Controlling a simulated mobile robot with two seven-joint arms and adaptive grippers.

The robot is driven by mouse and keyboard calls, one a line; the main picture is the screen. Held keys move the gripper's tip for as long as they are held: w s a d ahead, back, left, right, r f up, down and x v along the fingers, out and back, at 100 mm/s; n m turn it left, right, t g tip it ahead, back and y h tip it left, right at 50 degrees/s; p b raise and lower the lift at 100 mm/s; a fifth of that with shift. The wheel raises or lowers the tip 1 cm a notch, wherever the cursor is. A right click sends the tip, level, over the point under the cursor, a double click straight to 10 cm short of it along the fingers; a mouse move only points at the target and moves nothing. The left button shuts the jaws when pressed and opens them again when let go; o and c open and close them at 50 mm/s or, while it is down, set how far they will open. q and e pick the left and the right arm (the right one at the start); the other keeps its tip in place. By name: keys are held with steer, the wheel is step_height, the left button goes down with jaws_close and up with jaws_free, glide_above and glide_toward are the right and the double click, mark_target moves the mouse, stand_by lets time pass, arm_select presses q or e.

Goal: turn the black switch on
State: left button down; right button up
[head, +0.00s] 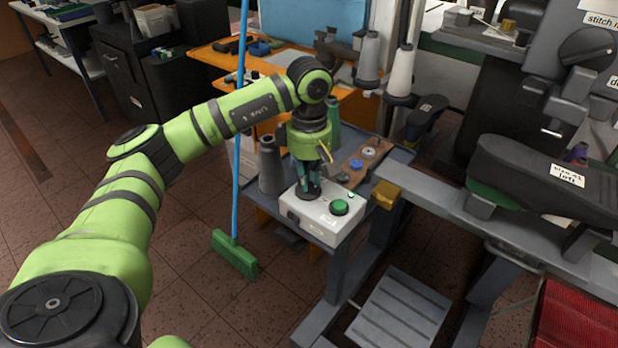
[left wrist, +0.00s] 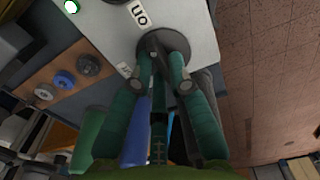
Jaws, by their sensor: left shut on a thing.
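The black switch (left wrist: 163,38) is a dark round knob on top of a pale grey control box (left wrist: 205,30). The box (head: 345,229) also shows in the head view, at the end of a small table. My left gripper (head: 310,188) points down at the box with its teal fingers closed around the switch, which is mostly hidden there. In the left wrist view the fingers (left wrist: 160,58) converge on the knob. A white "ON" label (left wrist: 141,13) lies beside the knob. A second label (left wrist: 125,68) is partly covered. My right gripper is not in view.
A green button (head: 339,207) and a small green light (head: 351,196) are on the box. A blue-handled broom (head: 235,255) stands left of the table.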

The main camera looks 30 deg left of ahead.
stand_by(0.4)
arm_select(q)
steer(key=c, duration=1.2)
jaws_free()
step_height(320, 180, up, 12)
steer(key=shift+r, duration=0.1)
